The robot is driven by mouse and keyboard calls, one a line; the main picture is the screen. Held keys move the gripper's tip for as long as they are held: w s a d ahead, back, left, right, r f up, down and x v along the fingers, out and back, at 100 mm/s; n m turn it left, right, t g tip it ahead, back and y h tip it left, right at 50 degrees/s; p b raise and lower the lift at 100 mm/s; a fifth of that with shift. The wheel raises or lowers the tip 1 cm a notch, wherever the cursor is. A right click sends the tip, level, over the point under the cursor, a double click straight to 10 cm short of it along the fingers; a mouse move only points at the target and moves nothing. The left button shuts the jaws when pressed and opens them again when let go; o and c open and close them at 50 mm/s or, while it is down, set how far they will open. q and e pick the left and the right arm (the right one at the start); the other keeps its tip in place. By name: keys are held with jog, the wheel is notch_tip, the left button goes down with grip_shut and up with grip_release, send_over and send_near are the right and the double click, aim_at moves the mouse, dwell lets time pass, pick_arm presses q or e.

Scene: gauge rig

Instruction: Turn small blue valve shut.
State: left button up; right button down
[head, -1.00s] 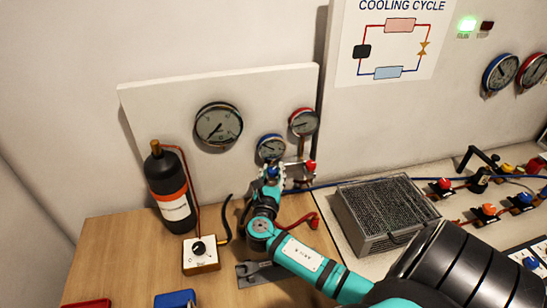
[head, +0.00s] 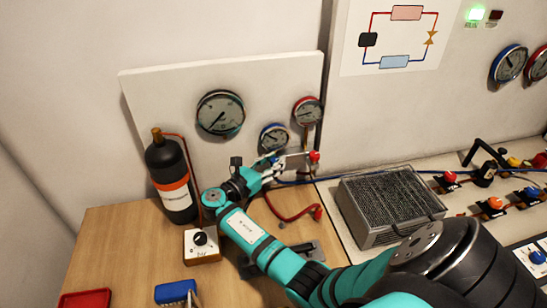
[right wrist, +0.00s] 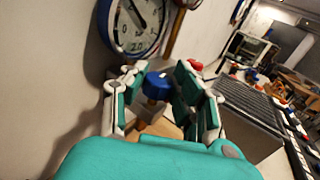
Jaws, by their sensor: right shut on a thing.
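The small blue valve (right wrist: 157,86) shows in the right wrist view as a round blue knob on a brass stem. It sits between the fingers of my right gripper (right wrist: 160,88), which is shut on it. In the head view my right gripper (head: 272,170) is at the manifold below the small gauges, and its fingers largely hide the blue knob. The red valve (head: 314,157) is just to the right of the gripper. It also shows in the right wrist view (right wrist: 195,65). My left gripper is not in view.
Above the gripper are a small blue-rimmed gauge (head: 273,137) and a red-rimmed gauge (head: 307,111). A black bottle (head: 170,178) and a white knob box (head: 202,244) stand to the left. A finned metal unit (head: 388,205) is on the right. A red hose (head: 295,213) lies near my arm.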

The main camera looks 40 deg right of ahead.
aim_at(273, 161)
dwell(0.4)
jog(key=c, duration=1.2)
grip_release()
jog(key=shift+c, duration=0.2)
notch_tip(273, 161, up, 10)
jog(key=shift+r, duration=0.1)
